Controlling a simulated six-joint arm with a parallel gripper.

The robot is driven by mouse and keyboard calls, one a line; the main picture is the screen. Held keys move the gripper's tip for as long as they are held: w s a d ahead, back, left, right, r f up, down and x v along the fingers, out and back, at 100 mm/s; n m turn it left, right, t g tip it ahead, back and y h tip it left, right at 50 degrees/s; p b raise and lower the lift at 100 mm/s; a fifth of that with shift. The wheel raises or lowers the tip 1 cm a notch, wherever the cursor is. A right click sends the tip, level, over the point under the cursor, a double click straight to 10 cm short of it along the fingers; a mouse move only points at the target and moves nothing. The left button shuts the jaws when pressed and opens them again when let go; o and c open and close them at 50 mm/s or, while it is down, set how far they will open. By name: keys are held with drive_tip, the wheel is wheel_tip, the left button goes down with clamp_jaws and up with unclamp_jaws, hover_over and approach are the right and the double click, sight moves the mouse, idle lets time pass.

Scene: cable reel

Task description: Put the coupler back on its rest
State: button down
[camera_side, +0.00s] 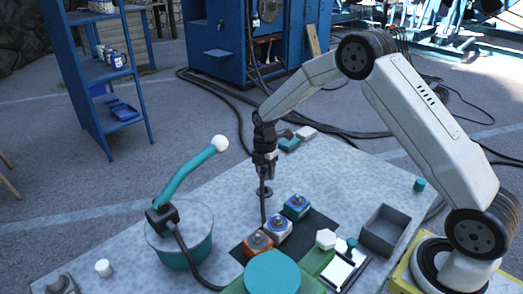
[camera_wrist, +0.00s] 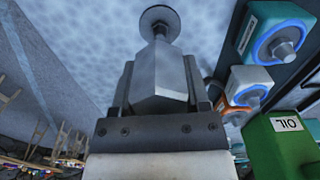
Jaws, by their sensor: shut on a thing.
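My gripper (camera_side: 265,168) points down above the left-middle of the speckled table. In the wrist view, my gripper (camera_wrist: 158,100) is shut on the coupler (camera_wrist: 158,80), a grey faceted metal block between the two fingers. A thin stem beyond the coupler leads to a round grey disc (camera_wrist: 160,14), which looks like the rest. A dark cable (camera_side: 263,207) hangs from the gripper area towards the connectors. I cannot tell whether the coupler touches the rest.
Teal (camera_side: 296,205), white (camera_side: 277,228) and orange (camera_side: 258,243) connectors stand in a row on a dark mat, right of my gripper in the wrist view. A teal reel with a crank (camera_side: 188,178) stands left; a grey tray (camera_side: 385,230) right.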

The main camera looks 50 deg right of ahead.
sight(265, 186)
drive_tip(key=shift+f, duration=2.75)
unclamp_jaws()
drive_tip(key=shift+r, duration=3.9)
